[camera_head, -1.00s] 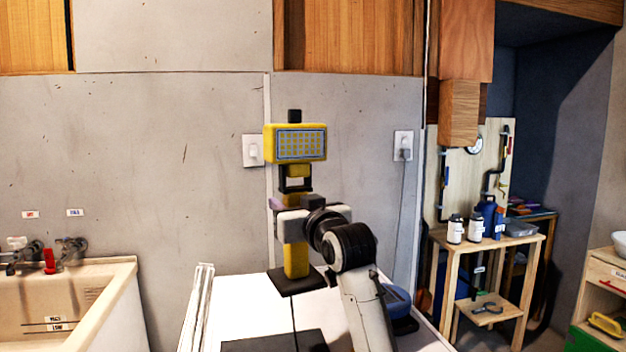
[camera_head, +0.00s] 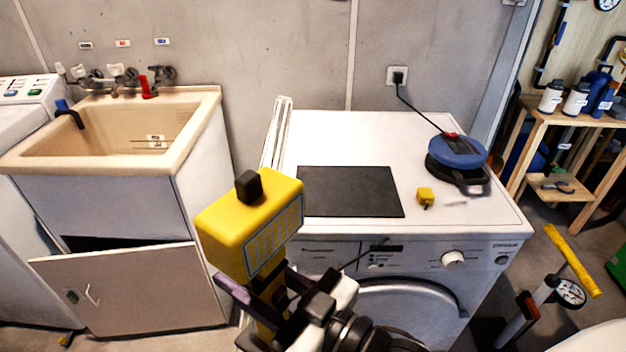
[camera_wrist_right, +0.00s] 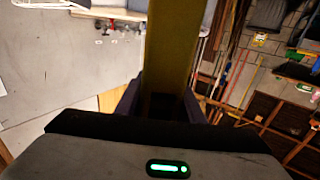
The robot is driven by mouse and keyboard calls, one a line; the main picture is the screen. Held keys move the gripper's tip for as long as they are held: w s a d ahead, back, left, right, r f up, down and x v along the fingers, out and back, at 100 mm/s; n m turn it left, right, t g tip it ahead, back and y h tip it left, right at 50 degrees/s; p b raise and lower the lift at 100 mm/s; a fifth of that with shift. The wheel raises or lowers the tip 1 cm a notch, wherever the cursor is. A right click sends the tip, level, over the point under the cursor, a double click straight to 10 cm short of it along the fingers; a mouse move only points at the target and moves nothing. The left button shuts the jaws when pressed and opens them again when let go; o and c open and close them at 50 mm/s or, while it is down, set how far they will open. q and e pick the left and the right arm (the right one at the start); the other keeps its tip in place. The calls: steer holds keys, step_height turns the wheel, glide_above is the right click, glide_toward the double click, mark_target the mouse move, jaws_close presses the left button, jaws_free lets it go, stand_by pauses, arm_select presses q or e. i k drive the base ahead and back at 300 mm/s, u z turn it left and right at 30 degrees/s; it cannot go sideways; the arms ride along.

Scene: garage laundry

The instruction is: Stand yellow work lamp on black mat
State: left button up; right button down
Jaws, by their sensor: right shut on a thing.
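The yellow work lamp (camera_head: 243,228) is in my right gripper (camera_head: 265,298), at the lower middle of the head view. It is held in front of the washing machine, left of and nearer than the black mat. The lamp head is uppermost and looks tilted in the picture; its base is out of view. My right gripper is shut on the yellow post, which also shows between the fingers in the right wrist view (camera_wrist_right: 172,45). The black mat (camera_head: 350,192) lies flat and bare on the white washing machine top. My left gripper is not in view.
A sink (camera_head: 100,172) with an open cabinet door (camera_head: 125,290) is left.

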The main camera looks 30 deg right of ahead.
mark_target(346, 186)
steer(key=u, duration=2.25)
steer(key=i, duration=0.45)
steer(key=z, duration=2.75)
